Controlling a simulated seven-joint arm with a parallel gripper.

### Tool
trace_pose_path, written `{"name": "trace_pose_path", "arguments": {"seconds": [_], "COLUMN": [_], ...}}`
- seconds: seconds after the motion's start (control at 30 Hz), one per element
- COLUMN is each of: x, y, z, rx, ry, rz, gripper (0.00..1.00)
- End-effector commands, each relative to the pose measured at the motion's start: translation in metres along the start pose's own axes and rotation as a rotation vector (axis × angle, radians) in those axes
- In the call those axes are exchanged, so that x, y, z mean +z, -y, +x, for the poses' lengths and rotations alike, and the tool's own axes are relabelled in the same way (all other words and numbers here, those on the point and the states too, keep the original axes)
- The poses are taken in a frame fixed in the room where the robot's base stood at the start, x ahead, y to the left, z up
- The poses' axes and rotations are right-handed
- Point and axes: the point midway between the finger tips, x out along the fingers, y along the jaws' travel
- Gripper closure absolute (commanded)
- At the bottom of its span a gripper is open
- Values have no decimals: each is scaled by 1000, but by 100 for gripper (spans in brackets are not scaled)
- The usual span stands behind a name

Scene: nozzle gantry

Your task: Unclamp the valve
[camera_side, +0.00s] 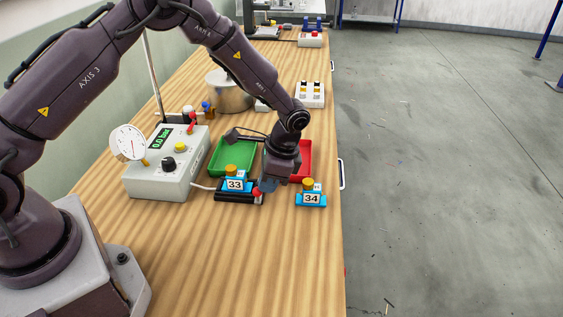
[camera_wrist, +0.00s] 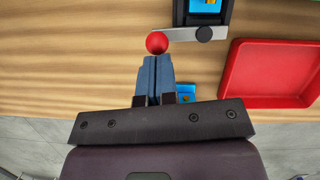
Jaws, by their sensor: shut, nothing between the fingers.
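The valve labelled 33 (camera_side: 235,184) is blue with a yellow top and sits in a black clamp fixture (camera_side: 240,198). In the wrist view the fixture (camera_wrist: 229,12) is cut by the top edge. Its grey lever (camera_wrist: 185,35) runs sideways to a red ball knob (camera_wrist: 157,43), which also shows in the side view (camera_side: 257,193). My gripper (camera_side: 267,184) is shut and empty, pointing down beside the knob. In the wrist view its fingertips (camera_wrist: 154,58) meet the knob's near edge; I cannot tell whether they touch it.
A second blue valve labelled 34 (camera_side: 311,199) stands on the bench to the right, near the edge. A green tray (camera_side: 232,157) and a red tray (camera_side: 305,158) lie behind. A grey control box (camera_side: 168,175) with a gauge stands left. The bench front is clear.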

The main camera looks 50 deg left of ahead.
Motion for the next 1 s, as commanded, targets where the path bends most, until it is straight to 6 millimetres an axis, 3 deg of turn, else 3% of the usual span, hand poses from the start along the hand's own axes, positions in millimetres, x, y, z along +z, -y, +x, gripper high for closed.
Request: {"name": "trace_pose_path", "arguments": {"seconds": [0.33,0.57,0.63,0.8,1.0], "x": [-2,-29,-39,-36,-36], "y": [0,3,4,6,6], "z": [0,-14,-21,-66,-102], "rx": [1,0,-1,-2,-1], "ry": [1,-3,-4,-4,-4], "rz": [-2,1,1,-2,0], "gripper": [100,100,100,100,100]}}
